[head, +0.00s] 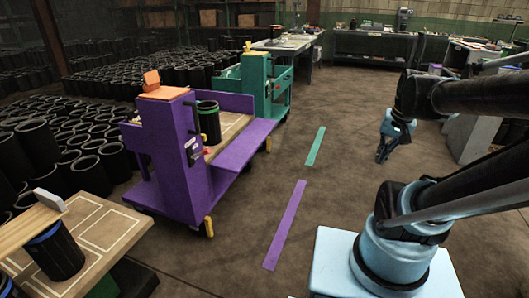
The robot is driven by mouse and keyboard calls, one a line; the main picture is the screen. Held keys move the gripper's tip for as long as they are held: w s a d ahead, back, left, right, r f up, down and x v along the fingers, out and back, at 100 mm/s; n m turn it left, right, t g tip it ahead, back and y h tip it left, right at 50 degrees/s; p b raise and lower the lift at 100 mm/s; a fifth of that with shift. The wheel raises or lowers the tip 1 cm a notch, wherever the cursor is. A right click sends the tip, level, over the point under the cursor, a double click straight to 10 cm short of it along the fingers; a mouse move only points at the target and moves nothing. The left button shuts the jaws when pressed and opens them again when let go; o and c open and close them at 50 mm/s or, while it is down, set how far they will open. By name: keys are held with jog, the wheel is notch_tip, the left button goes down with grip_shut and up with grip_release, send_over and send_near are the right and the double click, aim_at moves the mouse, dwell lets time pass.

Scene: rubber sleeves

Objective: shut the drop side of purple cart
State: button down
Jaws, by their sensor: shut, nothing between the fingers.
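The purple cart (178,158) stands left of the middle in the head view, with an orange top piece and yellow feet. Its drop side (232,146) is a flat purple panel that lies folded down, sticking out to the right of the bed. A black sleeve with a green band (209,122) stands on the cart's tan bed. My gripper (381,157) hangs in the air at the right, shut and empty, pointing down, well apart from the cart. The hinge of the drop side is too small to make out.
A green cart (262,84) stands behind the purple one. Purple (285,225) and green (316,146) floor strips lie on clear floor between the carts and my arm. A bench (75,240) with a black sleeve is front left. Many black sleeves crowd the left.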

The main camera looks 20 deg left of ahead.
jog(key=w+a+r+m+y, duration=0.15)
jog(key=w+a, duration=0.35)
jog(key=w, duration=0.5)
jog(key=w+a+m+y, duration=0.1)
jog(key=w+a+m, duration=0.2)
jog(key=w+a, duration=0.5)
jog(key=w+a+r+m+y, duration=0.1)
jog(key=w+a+m, duration=0.15)
jog(key=w, duration=0.95)
jog(key=w+a+f+m+y, duration=0.3)
jog(key=w+a+f+m, duration=0.1)
jog(key=w+a+f, duration=0.85)
jog(key=w+a+f+m+g+y, duration=0.1)
jog(key=w+a+f+m, duration=0.25)
jog(key=a+f, duration=0.75)
jog(key=w+a+f+m+g+y, duration=0.1)
jog(key=w+a+f+m+y, duration=0.15)
jog(key=w+a+f, duration=0.8)
jog(key=s+a+f, duration=0.5)
jog(key=f, duration=0.5)
jog(key=shift+h, duration=0.3)
jog(key=shift+w+d+r, duration=0.1)
jog(key=shift+w+r, duration=0.05)
jog(key=shift+r, duration=2.05)
